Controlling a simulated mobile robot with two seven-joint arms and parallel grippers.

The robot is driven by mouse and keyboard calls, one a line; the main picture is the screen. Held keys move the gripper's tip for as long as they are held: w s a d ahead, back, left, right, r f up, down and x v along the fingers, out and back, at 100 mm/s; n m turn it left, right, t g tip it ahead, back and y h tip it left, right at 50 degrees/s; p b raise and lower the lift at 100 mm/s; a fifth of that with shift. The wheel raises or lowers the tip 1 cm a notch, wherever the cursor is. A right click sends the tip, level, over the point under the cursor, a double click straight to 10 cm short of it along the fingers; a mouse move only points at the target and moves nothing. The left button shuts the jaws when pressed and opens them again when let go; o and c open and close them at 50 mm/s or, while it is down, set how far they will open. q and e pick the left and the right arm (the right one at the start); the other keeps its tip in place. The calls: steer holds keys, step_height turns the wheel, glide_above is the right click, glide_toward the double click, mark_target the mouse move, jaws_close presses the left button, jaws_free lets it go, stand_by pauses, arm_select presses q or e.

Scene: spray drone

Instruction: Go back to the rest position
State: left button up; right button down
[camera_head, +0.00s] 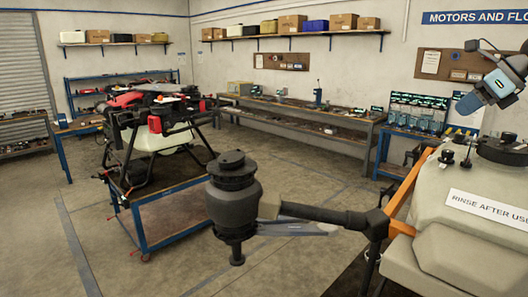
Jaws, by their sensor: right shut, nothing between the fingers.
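My right gripper (468,103) is at the upper right, on a blue-grey arm end with a dark cable. It is shut and empty, raised above the beige tank (440,220). It appears apart from the tank's dark caps (446,156). My left gripper is not in view. No item in the frame is held by me.
A black canister (233,200) on a dark side pipe (335,215) juts out left of the tank. The drone (150,115) sits on a blue-framed cart (170,190) at left. Benches (300,108) line the back wall. The middle floor is clear.

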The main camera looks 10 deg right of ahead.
steer(key=s+a+f+m+y, duration=0.1)
steer(key=a+f+m+y, duration=0.9)
steer(key=a+f, duration=1.85)
steer(key=s+a+f+m+t+h, duration=0.1)
steer(key=s+f+m+t+h, duration=0.5)
steer(key=f+m, duration=0.55)
steer(key=s+a+f+m+t+h, duration=0.1)
steer(key=s+f+m+t+h, duration=0.2)
steer(key=s+f+m+t, duration=0.6)
steer(key=s+a+f+m+g+h, duration=0.1)
steer(key=s+f+m+g+h, duration=0.2)
steer(key=s+f+m+g, duration=0.7)
steer(key=s+f, duration=0.6)
steer(key=shift+a+f+m+g, duration=0.2)
steer(key=shift+f+m+g, duration=0.15)
steer(key=shift+g, duration=0.05)
steer(key=shift+w, duration=0.15)
